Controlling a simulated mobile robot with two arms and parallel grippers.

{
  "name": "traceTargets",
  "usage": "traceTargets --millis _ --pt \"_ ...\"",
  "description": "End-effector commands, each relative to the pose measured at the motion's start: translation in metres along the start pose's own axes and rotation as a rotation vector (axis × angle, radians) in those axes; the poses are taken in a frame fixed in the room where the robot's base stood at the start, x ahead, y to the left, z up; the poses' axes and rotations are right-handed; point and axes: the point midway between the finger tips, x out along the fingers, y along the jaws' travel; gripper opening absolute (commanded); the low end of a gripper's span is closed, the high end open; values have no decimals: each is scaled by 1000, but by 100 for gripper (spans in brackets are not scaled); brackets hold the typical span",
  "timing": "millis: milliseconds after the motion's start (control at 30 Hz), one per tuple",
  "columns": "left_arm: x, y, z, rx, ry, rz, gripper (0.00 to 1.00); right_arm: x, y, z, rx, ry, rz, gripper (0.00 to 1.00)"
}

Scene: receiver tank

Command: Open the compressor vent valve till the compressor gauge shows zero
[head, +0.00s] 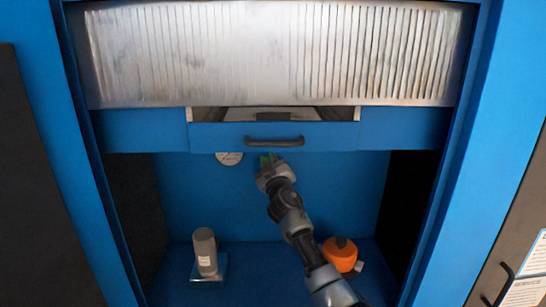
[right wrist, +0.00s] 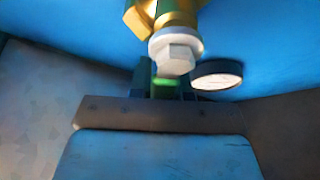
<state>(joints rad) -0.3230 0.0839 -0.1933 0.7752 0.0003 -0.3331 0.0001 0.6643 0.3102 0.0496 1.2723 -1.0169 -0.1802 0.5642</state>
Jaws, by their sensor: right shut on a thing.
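My right gripper (head: 270,168) reaches up under the drawer front in the head view and is shut on a small green part, which looks like the vent valve's handle. In the right wrist view the green handle (right wrist: 166,83) sits between the dark fingers, just below a brass valve body (right wrist: 177,12) with a pale hex nut (right wrist: 176,52). The round white compressor gauge (head: 229,158) is left of the gripper, partly cut off by the drawer. It also shows edge-on in the right wrist view (right wrist: 217,76). Its needle cannot be read. My left gripper is out of view.
A partly open blue drawer (head: 225,137) with a black handle (head: 273,142) overhangs the gripper. On the blue floor stand a grey cylinder (head: 205,250) on a small plate and an orange round object (head: 340,254) beside my right arm. A ribbed metal panel (head: 270,52) is above.

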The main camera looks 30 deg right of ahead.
Motion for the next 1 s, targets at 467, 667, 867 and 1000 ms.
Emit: traceTargets --millis 467,667,867,1000 --pt "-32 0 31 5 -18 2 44 -1 -27 3 -383 -1 -162 0" --pt "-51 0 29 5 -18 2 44 -4 -40 9 -555 -1 -234 0" --pt "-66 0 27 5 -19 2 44 -7 -49 17 -710 0 -297 0" --pt "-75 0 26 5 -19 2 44 -10 -55 22 -794 0 -332 0"
